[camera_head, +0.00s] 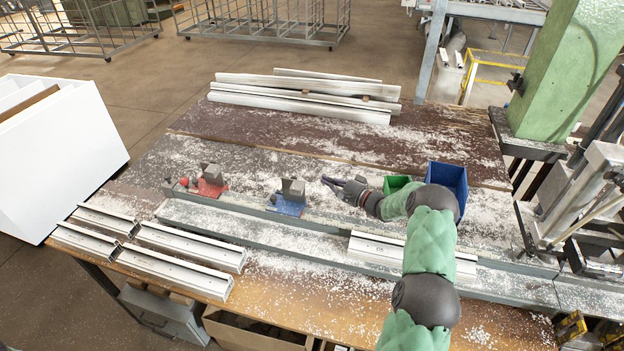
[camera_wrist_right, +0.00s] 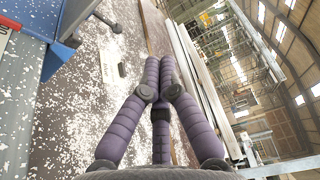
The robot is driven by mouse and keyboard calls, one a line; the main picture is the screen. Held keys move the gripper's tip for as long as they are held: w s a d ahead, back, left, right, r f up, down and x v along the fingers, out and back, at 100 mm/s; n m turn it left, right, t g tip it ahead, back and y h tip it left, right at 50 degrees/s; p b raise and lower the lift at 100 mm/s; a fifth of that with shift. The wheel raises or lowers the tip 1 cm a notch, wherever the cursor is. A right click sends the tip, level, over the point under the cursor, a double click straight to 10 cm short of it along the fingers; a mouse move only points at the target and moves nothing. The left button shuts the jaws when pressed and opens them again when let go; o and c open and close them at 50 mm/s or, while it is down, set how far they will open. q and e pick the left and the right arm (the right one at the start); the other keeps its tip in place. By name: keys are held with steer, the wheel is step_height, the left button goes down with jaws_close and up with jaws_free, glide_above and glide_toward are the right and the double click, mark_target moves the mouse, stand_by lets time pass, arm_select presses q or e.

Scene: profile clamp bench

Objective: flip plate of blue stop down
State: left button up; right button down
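The blue stop (camera_head: 288,207) sits on the bench rail, with a grey metal plate part (camera_head: 293,187) standing up on its blue base. Its blue edge also shows at the upper left of the right wrist view (camera_wrist_right: 56,58). My right gripper (camera_head: 326,181) is to the right of the blue stop, apart from it, with its purple fingers pointing left. In the wrist view its fingertips (camera_wrist_right: 160,62) are together with nothing between them. My left gripper is out of view.
A red stop (camera_head: 210,186) stands left of the blue one. White profiles (camera_head: 190,245) lie in front, and more (camera_head: 305,95) lie at the back. White chips cover the bench.

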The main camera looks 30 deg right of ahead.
steer(key=w+a, duration=0.6)
steer(key=shift+w+a+b, duration=0.15)
steer(key=shift+w+b, duration=0.15)
stand_by(0.3)
stand_by(0.4)
steer(key=shift+s+a+r+n+b, duration=0.15)
steer(key=shift+n+b, duration=0.2)
steer(key=shift+n, duration=0.05)
